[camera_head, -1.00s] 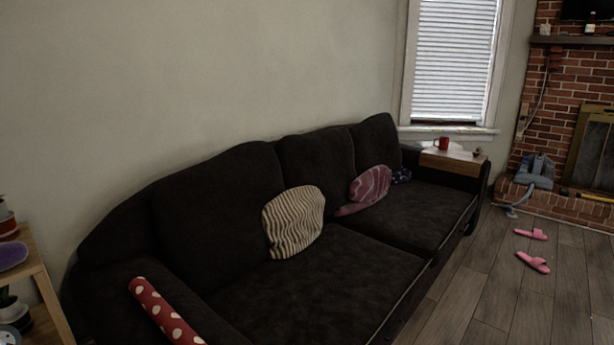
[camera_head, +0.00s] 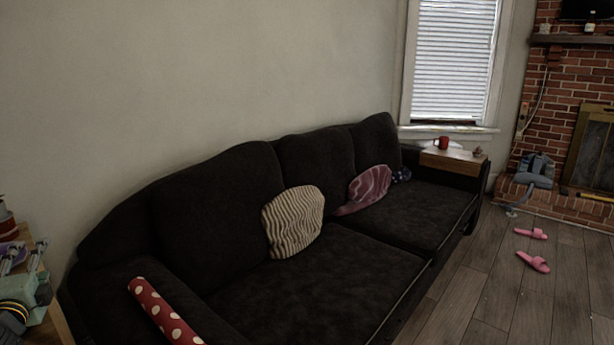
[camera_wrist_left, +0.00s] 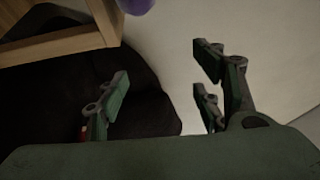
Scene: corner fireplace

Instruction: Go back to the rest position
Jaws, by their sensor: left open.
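My left gripper (camera_head: 24,256) shows at the left edge of the head view, in front of the wooden side table (camera_head: 60,325) beside the sofa. In the left wrist view its fingers (camera_wrist_left: 162,85) are spread apart, with nothing between them. The dark sofa and pale wall lie behind them there. My right gripper is in neither view.
The dark sofa (camera_head: 340,285) fills the middle, with a striped cushion (camera_head: 293,222), a pink cushion (camera_head: 370,188) and a red dotted roll (camera_head: 163,312) on it. Pink slippers (camera_head: 534,261) lie on the open floor at right. A brick fireplace (camera_head: 560,90) stands beyond.

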